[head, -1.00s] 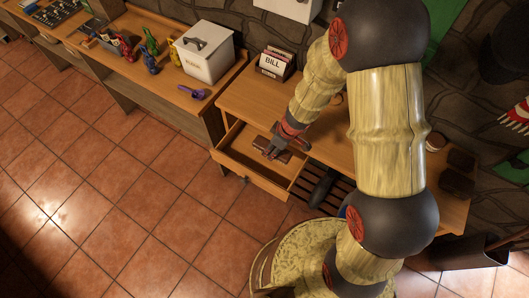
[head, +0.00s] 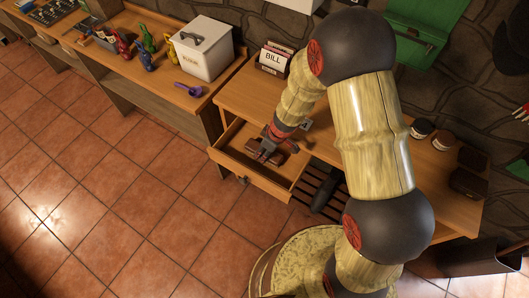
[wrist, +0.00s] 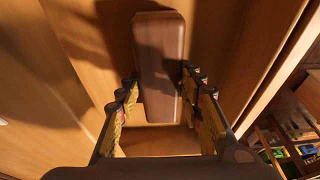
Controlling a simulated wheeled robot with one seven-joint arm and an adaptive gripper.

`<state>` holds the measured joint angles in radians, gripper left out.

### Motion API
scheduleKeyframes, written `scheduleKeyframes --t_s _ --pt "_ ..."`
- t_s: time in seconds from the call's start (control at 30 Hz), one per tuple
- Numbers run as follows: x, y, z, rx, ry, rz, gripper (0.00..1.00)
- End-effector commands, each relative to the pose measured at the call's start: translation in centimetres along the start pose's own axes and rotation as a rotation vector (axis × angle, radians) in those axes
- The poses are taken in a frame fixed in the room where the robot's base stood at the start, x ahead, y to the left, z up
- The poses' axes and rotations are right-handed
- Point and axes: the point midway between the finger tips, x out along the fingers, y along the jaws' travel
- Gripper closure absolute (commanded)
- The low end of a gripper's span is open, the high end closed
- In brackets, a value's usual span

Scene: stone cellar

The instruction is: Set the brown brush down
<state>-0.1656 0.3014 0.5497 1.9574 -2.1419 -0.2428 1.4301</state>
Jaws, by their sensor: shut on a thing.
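The brown brush (wrist: 160,60) is a long, smooth brown block, seen in the wrist view between the two fingers of my gripper (wrist: 160,88). In the head view the brush (head: 278,158) shows low inside the open wooden drawer (head: 232,166), partly hidden by my gripper (head: 265,150). My gripper points down into the drawer and is shut on the brush. I cannot tell whether the brush touches the drawer floor.
The drawer sticks out from a wooden desk (head: 240,95). A BILL card holder (head: 272,60) stands at its back, and dark jars (head: 443,140) stand to the right. A white bin (head: 203,48) and a purple object (head: 188,90) are on the left-hand bench.

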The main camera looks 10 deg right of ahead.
Motion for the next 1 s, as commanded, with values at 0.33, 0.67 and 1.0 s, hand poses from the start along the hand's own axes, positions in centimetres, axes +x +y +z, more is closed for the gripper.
scheduleKeyframes --t_s 0.33,0.67,1.0 --pt "0.0 0.0 0.1 0.001 -0.001 -0.001 0.55" --pt "0.0 0.0 0.1 0.001 -0.001 -0.001 0.45" --pt "-1.7 0.0 -0.1 0.002 -0.001 -0.001 0.45"
